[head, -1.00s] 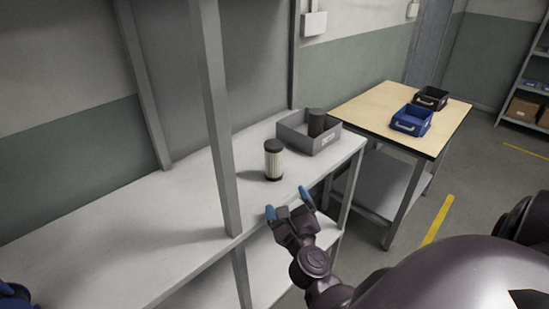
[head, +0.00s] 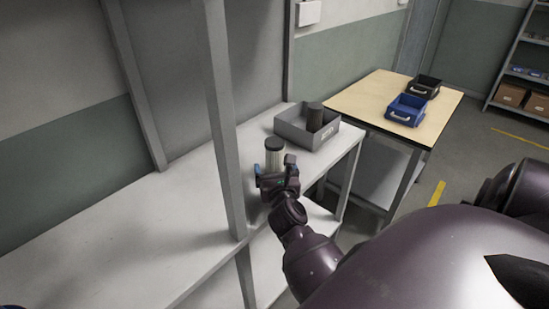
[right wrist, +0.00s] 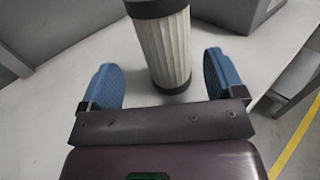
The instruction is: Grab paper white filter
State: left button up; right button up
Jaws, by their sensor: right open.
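The white pleated paper filter (head: 274,157) with a black cap stands upright on the grey shelf (head: 180,205). In the right wrist view the filter (right wrist: 165,50) is between and just beyond the fingertips, with a gap on each side. My right gripper (head: 274,166) is open and empty in front of the filter. Its blue fingers (right wrist: 162,80) point at the filter in the right wrist view. In the head view the gripper hides the filter's lower part. My left gripper is not clearly in view.
A grey bin (head: 296,136) holding a dark cylinder (head: 315,117) stands behind the filter on the shelf. A grey upright post (head: 222,120) rises left of the gripper. A wooden-topped table (head: 365,103) carries a blue bin (head: 407,110) and a black bin (head: 424,86). The left shelf surface is clear.

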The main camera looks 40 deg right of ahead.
aim_at(274, 157)
jog(key=shift+d+x, duration=0.15)
jog(key=shift+x, duration=1.15)
jog(key=shift+d+x, duration=0.15)
jog(key=shift+x, duration=1.1)
jog(key=shift+s, duration=0.15)
jog(key=shift+c, duration=0.5)
jog(key=c, duration=1)
